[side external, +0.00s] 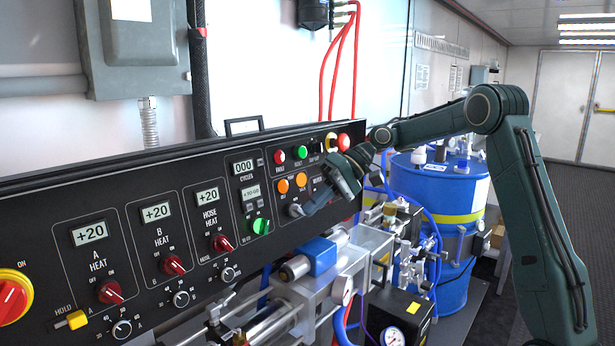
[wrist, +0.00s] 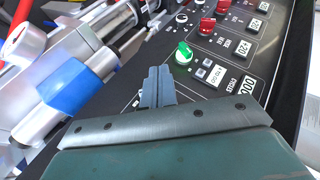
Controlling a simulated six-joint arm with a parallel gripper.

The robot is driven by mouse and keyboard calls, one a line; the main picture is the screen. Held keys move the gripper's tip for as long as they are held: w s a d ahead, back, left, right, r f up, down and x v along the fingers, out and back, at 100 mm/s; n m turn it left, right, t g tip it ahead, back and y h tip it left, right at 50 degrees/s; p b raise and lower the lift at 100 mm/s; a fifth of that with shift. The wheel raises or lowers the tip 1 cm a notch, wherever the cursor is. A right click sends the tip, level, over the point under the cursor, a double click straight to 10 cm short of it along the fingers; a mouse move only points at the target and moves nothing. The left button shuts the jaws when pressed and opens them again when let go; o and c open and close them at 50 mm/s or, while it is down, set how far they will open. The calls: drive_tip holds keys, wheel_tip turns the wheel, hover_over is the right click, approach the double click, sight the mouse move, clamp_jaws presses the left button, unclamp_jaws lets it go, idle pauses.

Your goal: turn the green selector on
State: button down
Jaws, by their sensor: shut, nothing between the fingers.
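The green selector (side external: 260,226) is a small knob on the black control panel, below the cycles display and right of the hose heat section. It also shows in the wrist view (wrist: 183,53), just beyond my fingertips and slightly right of them. My gripper (side external: 298,209) is shut and empty, to the right of the green selector in the side view, close to the panel face. In the wrist view the closed fingers (wrist: 157,76) point toward the panel, with a visible gap to the selector. Part of the panel behind my gripper is hidden.
Red knobs (side external: 223,243) sit left of the selector, and orange buttons (side external: 300,180) are above my gripper. A metal pump assembly with a blue block (side external: 318,255) stands in front of the panel, below my gripper. A blue drum (side external: 437,205) stands behind on the right.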

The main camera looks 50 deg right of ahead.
drive_tip(key=shift+s+d+r, duration=0.15)
drive_tip(key=shift+s+d, duration=0.1)
drive_tip(key=shift+d, duration=0.25)
drive_tip(key=shift+s+d+r, duration=0.1)
drive_tip(key=shift+s+d, duration=0.1)
drive_tip(key=shift+d, duration=0.3)
drive_tip(key=c, duration=1.6)
unclamp_jaws()
drive_tip(key=shift+a, duration=0.1)
drive_tip(key=shift+o, duration=0.5)
drive_tip(key=shift+a+r+h, duration=0.2)
drive_tip(key=shift+r+h, duration=0.05)
drive_tip(key=shift+h, duration=0.05)
drive_tip(key=t+h, duration=0.1)
drive_tip(key=h, duration=0.4)
approach(268, 222)
drive_tip(key=d+v, duration=0.1)
drive_tip(key=v, duration=0.3)
drive_tip(key=shift+r+m, duration=0.1)
drive_tip(key=shift+m, duration=0.2)
drive_tip(key=shift+a+y, duration=0.1)
drive_tip(key=shift+y, duration=0.2)
drive_tip(key=x, duration=1.3)
drive_tip(key=shift+w+a+f, duration=0.1)
drive_tip(key=shift+w+f, duration=0.05)
drive_tip(key=shift+f, duration=0.25)
